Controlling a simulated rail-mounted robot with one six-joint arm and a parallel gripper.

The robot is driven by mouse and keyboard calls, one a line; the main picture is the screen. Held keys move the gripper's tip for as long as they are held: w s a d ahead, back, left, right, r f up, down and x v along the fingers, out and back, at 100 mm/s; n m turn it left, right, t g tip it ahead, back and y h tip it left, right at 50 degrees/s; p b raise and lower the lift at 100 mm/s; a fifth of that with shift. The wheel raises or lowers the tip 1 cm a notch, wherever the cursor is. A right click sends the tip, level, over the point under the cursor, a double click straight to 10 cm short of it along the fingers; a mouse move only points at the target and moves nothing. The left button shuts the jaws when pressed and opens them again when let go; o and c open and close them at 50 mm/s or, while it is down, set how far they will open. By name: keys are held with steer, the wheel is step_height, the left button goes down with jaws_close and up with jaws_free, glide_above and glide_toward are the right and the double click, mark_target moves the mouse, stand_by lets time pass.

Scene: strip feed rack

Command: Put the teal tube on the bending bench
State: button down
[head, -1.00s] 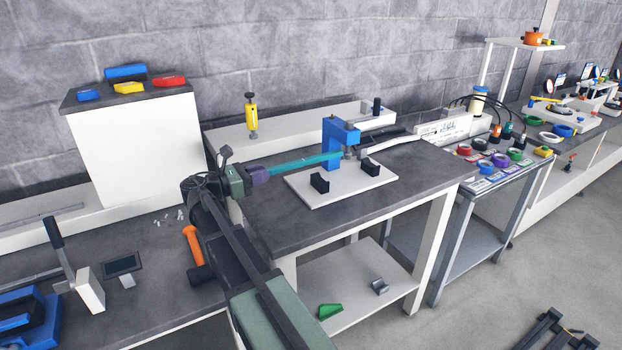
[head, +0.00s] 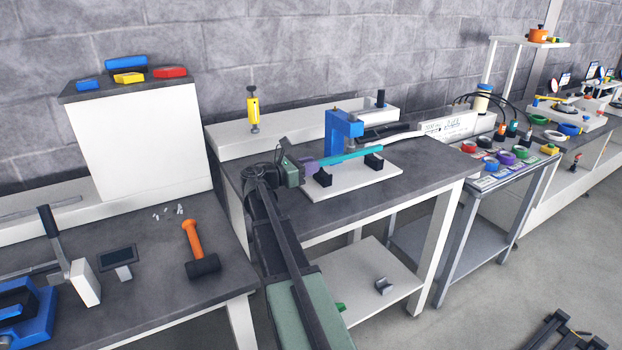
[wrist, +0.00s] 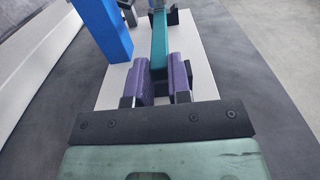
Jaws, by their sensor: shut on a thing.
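The teal tube (head: 352,155) is held out to the right from my gripper (head: 309,165), over the bending bench (head: 350,188), a white plate with two black cradle blocks and a blue upright press (head: 340,130). The tube passes in front of the press and runs over the black blocks (head: 322,177) and (head: 374,162); I cannot tell whether it touches them. In the wrist view, my gripper's purple jaws (wrist: 163,80) are shut on the near end of the teal tube (wrist: 159,45). The blue press stands left of the tube there.
A yellow cylinder tool (head: 253,112) stands on the white ledge behind. A white box unit (head: 460,125) is at the right back of the table. An orange-handled mallet (head: 195,245) lies on the left bench. The dark tabletop (head: 400,205) is clear in front of the plate.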

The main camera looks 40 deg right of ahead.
mark_target(311, 185)
steer(key=shift+d+f+b, duration=0.15)
steer(key=shift+f+b, duration=0.7)
steer(key=shift+f, duration=0.7)
steer(key=c, duration=1.1)
jaws_free()
steer(key=shift+r, duration=0.1)
steer(key=shift+o, duration=0.2)
steer(key=v, duration=0.7)
step_height(311, 185, up, 8)
steer(key=p, duration=0.8)
steer(key=shift+a, duration=0.25)
steer(key=shift+o, duration=0.5)
